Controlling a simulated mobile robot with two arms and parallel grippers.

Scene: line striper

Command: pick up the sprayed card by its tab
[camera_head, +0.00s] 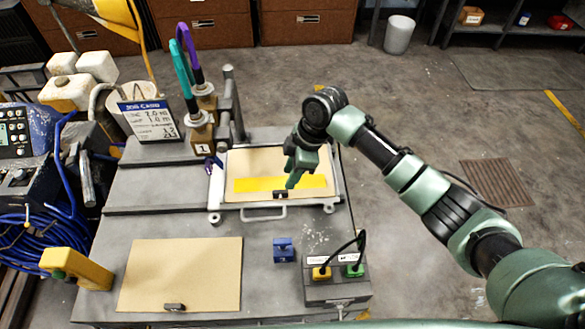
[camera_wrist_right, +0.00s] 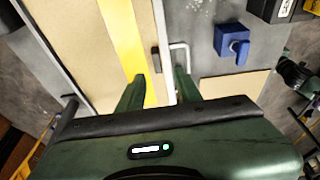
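The sprayed card (camera_head: 262,162) is tan with a yellow stripe and lies flat in a metal frame (camera_head: 214,190) on the grey bench. Its small black tab (camera_head: 280,194) sits at the near edge. My right gripper (camera_head: 291,183) is over the stripe, close to the tab, pointing down. In the right wrist view, the two fingers of the gripper (camera_wrist_right: 160,78) are apart with nothing between them. The tab (camera_wrist_right: 155,59) shows just beyond the fingertips, roughly in line with the gap. The card (camera_wrist_right: 85,50) and its stripe run partly behind the left finger. My left gripper is not in view.
The frame's wire handle (camera_head: 265,212) is beside the tab. A plain tan card (camera_head: 185,270) lies front left. A blue block (camera_head: 284,250) and a switch box (camera_head: 338,291) stand front right. Posts and hooked tools (camera_head: 200,85) rise behind the frame; a job card (camera_head: 150,120) stands left.

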